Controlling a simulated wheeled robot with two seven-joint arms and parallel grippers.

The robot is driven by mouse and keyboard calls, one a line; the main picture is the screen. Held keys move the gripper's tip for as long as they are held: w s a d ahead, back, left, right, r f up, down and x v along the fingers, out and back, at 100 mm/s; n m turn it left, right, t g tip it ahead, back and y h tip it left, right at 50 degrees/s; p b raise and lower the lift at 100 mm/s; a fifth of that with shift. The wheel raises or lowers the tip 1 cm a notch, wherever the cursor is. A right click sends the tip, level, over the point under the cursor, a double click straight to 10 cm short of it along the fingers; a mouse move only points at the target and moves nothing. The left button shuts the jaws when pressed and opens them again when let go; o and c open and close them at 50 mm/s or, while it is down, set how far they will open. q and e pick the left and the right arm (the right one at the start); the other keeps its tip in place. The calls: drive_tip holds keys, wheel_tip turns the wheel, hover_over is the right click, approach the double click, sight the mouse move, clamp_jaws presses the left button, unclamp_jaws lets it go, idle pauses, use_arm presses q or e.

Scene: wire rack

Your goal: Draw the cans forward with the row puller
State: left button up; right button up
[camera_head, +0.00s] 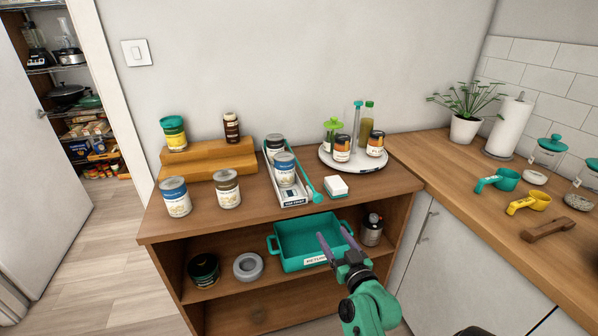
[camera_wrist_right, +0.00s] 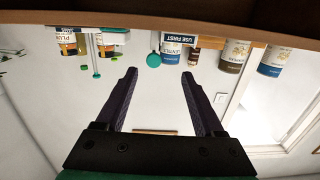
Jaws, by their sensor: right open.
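A narrow white tray (camera_head: 295,202) with a front label stands on the wooden shelf top. It holds a blue-and-white can (camera_head: 284,170) and another can (camera_head: 276,146) behind it. The teal row puller (camera_head: 317,198) lies along the tray's right side, its round end near the front edge. In the right wrist view, which is upside down, that round teal end (camera_wrist_right: 154,60) shows beside the tray label (camera_wrist_right: 190,25) and the front can (camera_wrist_right: 171,50). My right gripper (camera_head: 334,236) is open and empty, in front of and below the shelf top, apart from the puller. My left gripper is out of view.
A teal bin (camera_head: 290,263) sits on the lower shelf behind my right gripper. A white-and-green block (camera_head: 336,187) lies right of the puller. A round turntable (camera_head: 366,165) with jars and bottles stands behind. Two cans (camera_head: 175,197) (camera_head: 227,189) stand left of the tray.

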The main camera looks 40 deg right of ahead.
sight(319, 199)
drive_tip(key=shift+h, duration=0.4)
drive_tip(key=r+x, duration=0.1)
drive_tip(key=x, duration=0.4)
drive_tip(key=p+x, duration=0.1)
drive_tip(key=x, duration=0.4)
drive_tip(key=r+p+x, duration=0.1)
drive_tip(key=x, duration=0.3)
drive_tip(key=shift+w+d+r, duration=0.3)
drive_tip(key=shift+w+d, duration=0.05)
drive_tip(key=shift+d, duration=0.05)
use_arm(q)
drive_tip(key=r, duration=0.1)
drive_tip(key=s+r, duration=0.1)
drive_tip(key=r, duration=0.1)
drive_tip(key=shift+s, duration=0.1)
use_arm(e)
clamp_jaws()
drive_tip(key=shift+s, duration=0.1)
